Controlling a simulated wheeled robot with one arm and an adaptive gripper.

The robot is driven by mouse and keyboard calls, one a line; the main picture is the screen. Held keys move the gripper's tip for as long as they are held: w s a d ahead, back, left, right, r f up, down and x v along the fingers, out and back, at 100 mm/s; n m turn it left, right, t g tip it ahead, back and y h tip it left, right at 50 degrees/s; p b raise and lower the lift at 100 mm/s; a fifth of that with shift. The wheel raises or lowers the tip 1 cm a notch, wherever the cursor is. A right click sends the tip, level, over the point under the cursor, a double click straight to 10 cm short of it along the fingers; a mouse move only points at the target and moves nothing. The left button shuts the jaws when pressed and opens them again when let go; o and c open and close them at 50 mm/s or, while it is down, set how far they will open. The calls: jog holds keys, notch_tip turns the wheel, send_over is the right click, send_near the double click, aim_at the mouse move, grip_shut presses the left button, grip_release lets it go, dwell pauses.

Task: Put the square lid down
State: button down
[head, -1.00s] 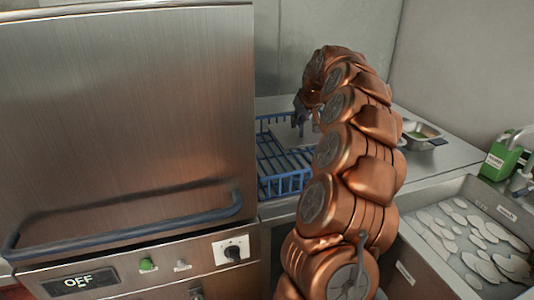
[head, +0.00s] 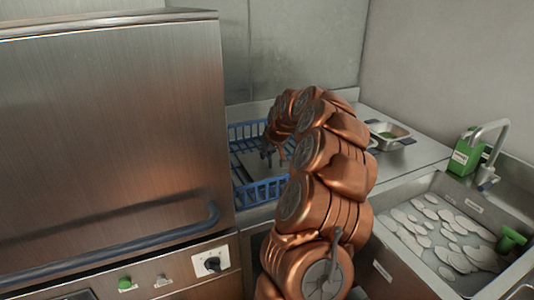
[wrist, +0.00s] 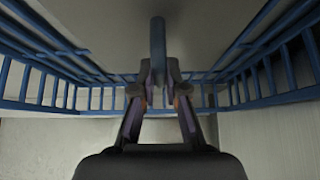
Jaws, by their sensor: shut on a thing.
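The square lid (head: 246,163) is a flat grey plate inside the blue wire rack on the counter, partly hidden by my arm. In the wrist view its grey face (wrist: 115,35) fills the upper middle, between the rack's side walls. My gripper (wrist: 158,92) is shut on a narrow blue-grey bar (wrist: 158,45), which looks like the lid's handle. In the head view my gripper (head: 272,157) is over the rack. I cannot tell whether the lid rests fully on the rack's floor.
The blue rack (head: 262,190) has upright wire walls around the lid. A steel machine with a front bar (head: 110,130) stands close on the left. A small metal pan (head: 390,136) is on the counter at right. A sink (head: 400,270) with pale discs and a green bottle (head: 466,157) are farther right.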

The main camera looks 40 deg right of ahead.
jog(key=shift+f, duration=0.2)
jog(key=shift+f, duration=0.2)
jog(key=c, duration=1.2)
grip_release()
jog(key=shift+r, duration=0.1)
jog(key=shift+r, duration=0.15)
jog(key=b+v, duration=0.2)
jog(key=v, duration=1)
jog(key=shift+s, duration=0.1)
